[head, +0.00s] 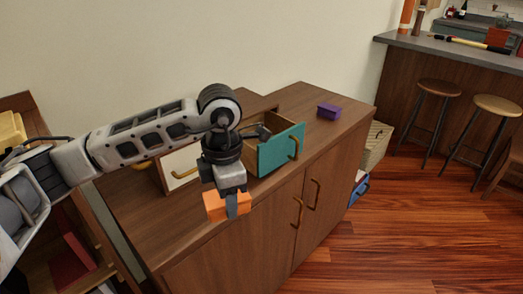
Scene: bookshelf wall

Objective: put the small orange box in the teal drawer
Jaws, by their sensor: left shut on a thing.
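My left gripper (231,203) points down and is shut on the small orange box (215,207). It holds the box near the front edge of the wooden cabinet, left of and nearer than the teal drawer. The teal drawer (270,155) is pulled out of a wooden unit on the cabinet top, and part of its open inside shows. A brass handle is on its teal front. My left arm hides part of the unit and of the drawer's left side. My right gripper is not in view.
A white drawer (181,168) with a brass handle is left of the teal one, behind my arm. A purple box (329,111) lies on the cabinet top (335,127) to the right. Stools and a counter stand at the far right. The wooden floor between is clear.

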